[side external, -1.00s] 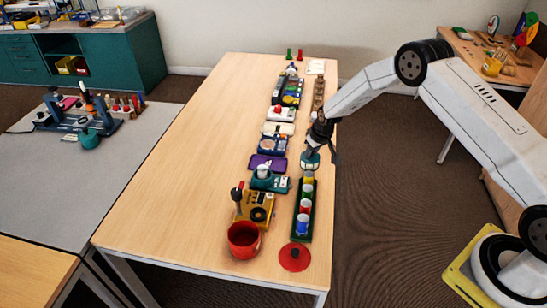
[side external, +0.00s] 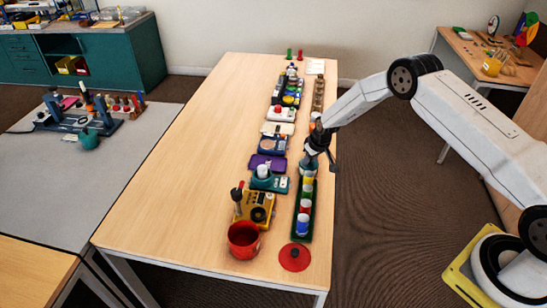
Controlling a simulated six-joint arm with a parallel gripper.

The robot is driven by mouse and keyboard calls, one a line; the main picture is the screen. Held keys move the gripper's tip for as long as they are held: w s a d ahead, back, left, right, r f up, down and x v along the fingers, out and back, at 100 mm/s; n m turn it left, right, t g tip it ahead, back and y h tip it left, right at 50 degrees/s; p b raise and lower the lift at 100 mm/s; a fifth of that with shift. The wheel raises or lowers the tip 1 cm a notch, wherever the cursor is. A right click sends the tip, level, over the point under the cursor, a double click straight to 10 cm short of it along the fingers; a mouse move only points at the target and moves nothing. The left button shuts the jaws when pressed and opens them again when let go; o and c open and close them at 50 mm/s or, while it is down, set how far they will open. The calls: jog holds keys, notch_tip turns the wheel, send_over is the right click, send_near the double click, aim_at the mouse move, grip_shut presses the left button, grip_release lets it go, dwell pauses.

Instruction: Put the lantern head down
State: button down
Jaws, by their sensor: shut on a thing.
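My gripper (side external: 318,151) is over the far end of the long dark green tray (side external: 313,192) near the table's right edge. It is shut on a small teal piece, which seems to be the lantern head (side external: 309,165). The piece hangs below the jaws, close above or at the tray's far end; I cannot tell whether it touches. The fingers and arm hide part of it. A row of coloured cups stands in the tray, among them a red cup (side external: 304,206) and a blue cup (side external: 302,226).
A yellow box with a joystick (side external: 257,206), a teal device (side external: 270,180) and a purple tray (side external: 267,163) stand close left of the green tray. A red pot (side external: 243,238) and red lid (side external: 295,258) are at the near end. The table's left half (side external: 185,190) is clear.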

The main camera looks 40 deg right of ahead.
jog(key=shift+f, duration=0.15)
jog(key=shift+c, duration=2.2)
grip_release()
jog(key=shift+r, duration=0.2)
jog(key=v, duration=1.2)
jog(key=shift+s, duration=0.1)
